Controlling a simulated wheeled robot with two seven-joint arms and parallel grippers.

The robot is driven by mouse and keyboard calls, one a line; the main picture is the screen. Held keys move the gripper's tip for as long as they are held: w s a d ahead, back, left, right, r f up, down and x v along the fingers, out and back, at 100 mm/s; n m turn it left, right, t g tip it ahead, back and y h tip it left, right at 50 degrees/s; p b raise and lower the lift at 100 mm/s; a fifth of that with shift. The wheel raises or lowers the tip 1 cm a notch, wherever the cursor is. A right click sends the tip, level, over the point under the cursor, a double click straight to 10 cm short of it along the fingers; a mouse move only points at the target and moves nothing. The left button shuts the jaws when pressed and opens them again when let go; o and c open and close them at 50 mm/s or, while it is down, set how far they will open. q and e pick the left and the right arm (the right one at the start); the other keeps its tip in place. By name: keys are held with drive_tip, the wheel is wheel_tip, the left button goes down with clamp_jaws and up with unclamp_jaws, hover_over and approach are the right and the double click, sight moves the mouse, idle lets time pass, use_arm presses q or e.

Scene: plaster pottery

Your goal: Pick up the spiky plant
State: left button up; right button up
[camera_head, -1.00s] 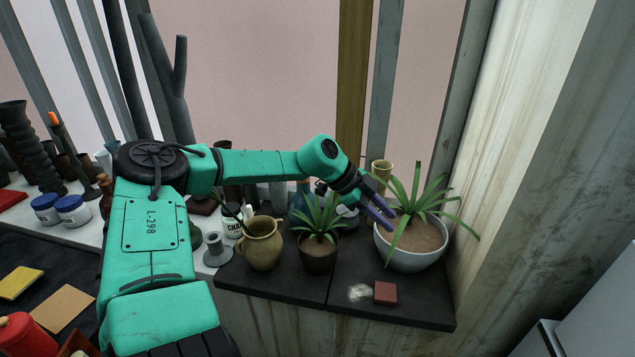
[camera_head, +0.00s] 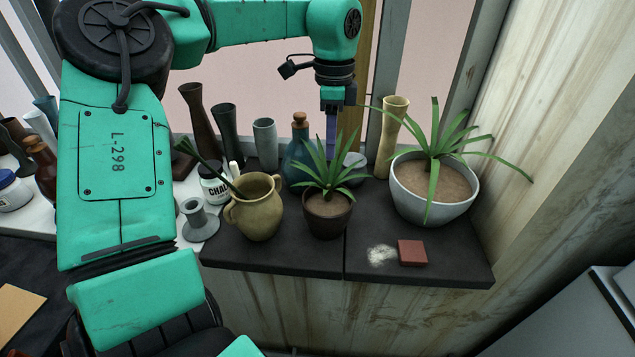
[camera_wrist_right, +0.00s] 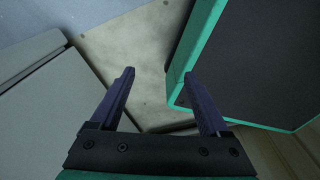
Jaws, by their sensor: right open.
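A small spiky plant (camera_head: 330,172) with narrow green leaves stands upright in a dark pot (camera_head: 329,216) on the black shelf. A larger spiky plant (camera_head: 437,150) grows in a wide pale bowl (camera_head: 437,201) to its right. My left gripper (camera_head: 332,135) points down at the top of the small plant, above or behind its leaves. Its fingers show edge-on and the tips are partly hidden, so I cannot tell its opening or whether it touches the leaves. My right gripper (camera_wrist_right: 160,72) is open and empty in the right wrist view, away from both plants.
A tan jug (camera_head: 258,212) stands close left of the small pot. A blue corked bottle (camera_head: 299,155) and a tall tan vase (camera_head: 391,140) stand behind. A red block (camera_head: 412,252) lies at the front right. A wooden wall (camera_head: 545,110) bounds the right side.

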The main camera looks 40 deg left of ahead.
use_arm(q)
hover_over(329, 186)
wheel_tip(329, 186, down, 4)
wheel_tip(329, 186, down, 7)
drive_tip(key=shift+a+f+p, duration=0.1)
drive_tip(key=shift+f+p, duration=0.05)
drive_tip(key=shift+p, duration=0.65)
drive_tip(key=shift+w+f, duration=0.15)
drive_tip(key=shift+f, duration=0.3)
drive_tip(key=c, duration=0.4)
clamp_jaws()
use_arm(e)
drive_tip(key=shift+s+d+r, duration=0.15)
drive_tip(key=shift+d+r, duration=0.7)
drive_tip(key=shift+d, duration=0.3)
use_arm(q)
drive_tip(key=shift+r, duration=0.15)
